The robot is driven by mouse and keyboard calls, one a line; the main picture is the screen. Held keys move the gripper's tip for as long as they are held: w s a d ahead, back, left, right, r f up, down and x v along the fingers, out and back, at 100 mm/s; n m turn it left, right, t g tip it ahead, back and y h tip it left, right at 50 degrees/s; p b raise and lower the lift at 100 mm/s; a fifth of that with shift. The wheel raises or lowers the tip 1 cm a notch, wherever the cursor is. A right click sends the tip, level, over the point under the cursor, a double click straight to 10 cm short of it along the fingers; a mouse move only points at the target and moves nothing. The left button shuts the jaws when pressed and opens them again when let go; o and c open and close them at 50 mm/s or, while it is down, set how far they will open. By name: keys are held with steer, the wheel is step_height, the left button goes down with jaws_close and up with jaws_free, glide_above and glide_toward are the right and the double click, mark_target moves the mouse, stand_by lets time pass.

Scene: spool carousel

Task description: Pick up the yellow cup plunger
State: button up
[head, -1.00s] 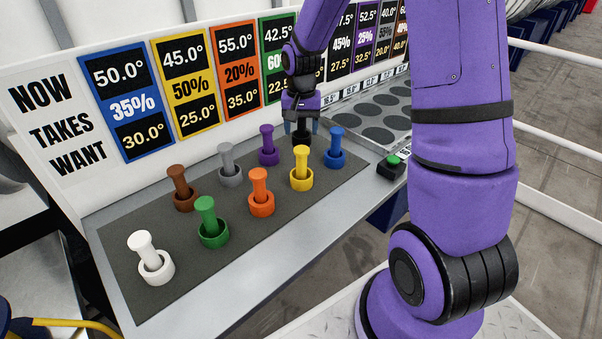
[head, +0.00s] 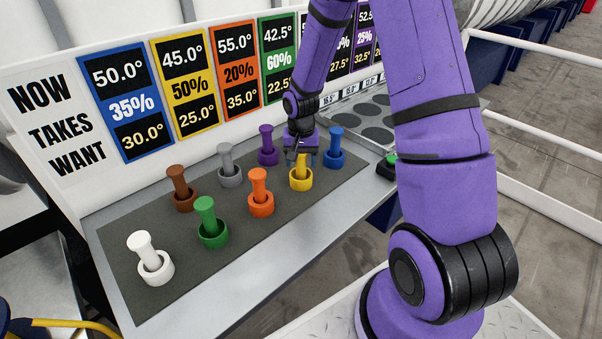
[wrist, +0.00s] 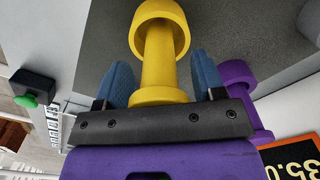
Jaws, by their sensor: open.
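The yellow cup plunger (head: 301,181) stands upright in the front row on the dark mat, its stem rising from a round cup. My gripper (head: 300,160) is right over it, pointing down, and hides the top of the stem in the head view. In the wrist view the yellow cup plunger (wrist: 160,50) lies between the two blue fingers of my gripper (wrist: 163,80). The fingers are apart, one on each side of the stem, with a small gap showing on both sides.
Close by stand the blue (head: 335,150), purple (head: 268,147) and orange (head: 261,196) plungers. Several others stand farther left on the dark mat (head: 160,285). A button box with a green top (wrist: 30,92) is at the mat's right. The upright sign panel (head: 60,120) rises behind.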

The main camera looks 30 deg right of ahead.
steer(key=shift+f, duration=0.15)
steer(key=c, duration=0.8)
